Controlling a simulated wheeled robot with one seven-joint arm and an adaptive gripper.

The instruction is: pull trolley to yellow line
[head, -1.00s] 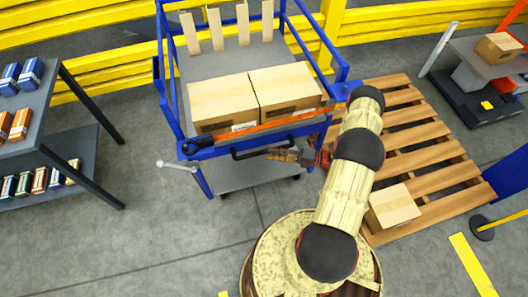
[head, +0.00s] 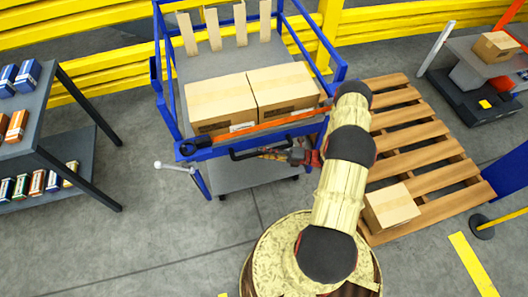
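The trolley (head: 222,149) has a blue frame, a grey upper deck carrying two cardboard boxes, and a lower grey shelf. A black handle (head: 240,156) runs along its near side. My gripper (head: 268,154) is at the handle, just below its bar near the middle. The fingers are small here, and I cannot tell whether they are open or closed around the bar. A yellow line (head: 472,264) is on the floor at the lower right.
A wooden pallet (head: 425,155) with a cardboard box (head: 390,207) lies right of my arm. A dark shelf table (head: 50,130) with small cartons stands at left. Yellow rails (head: 90,60) run behind the trolley. Floor is clear between table and my base.

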